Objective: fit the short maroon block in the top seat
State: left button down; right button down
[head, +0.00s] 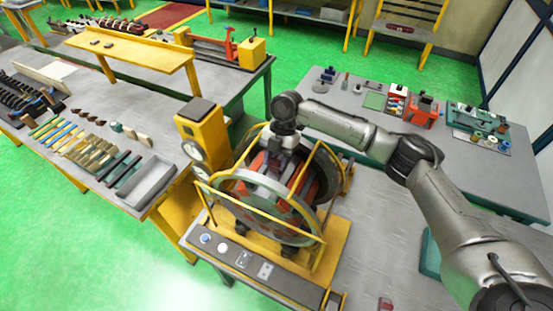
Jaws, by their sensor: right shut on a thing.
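The stator (248,212) is a large ring with red-orange parts inside, standing in a yellow frame on a yellow base. My right gripper (270,166) reaches in from the right and points down at the upper part of the ring. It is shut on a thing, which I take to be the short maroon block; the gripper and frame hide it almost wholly. The top seat is hidden under the gripper, so I cannot tell whether the block touches it. A small maroon piece (385,303) shows at the bottom edge. My left gripper is out of view.
Yellow bars (322,165) of the frame stand close around my right gripper. A yellow post with gauges (203,135) is just left of the ring. The left bench holds rows of strips and a grey tray (148,181). The right table (480,170) carries small boxes and tools.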

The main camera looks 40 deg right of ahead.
jog(key=shift+f, duration=0.25)
dwell(0.4)
jog(key=c, duration=0.5)
grip_release()
jog(key=shift+b+v, duration=1.4)
jog(key=shift+v, duration=5.5)
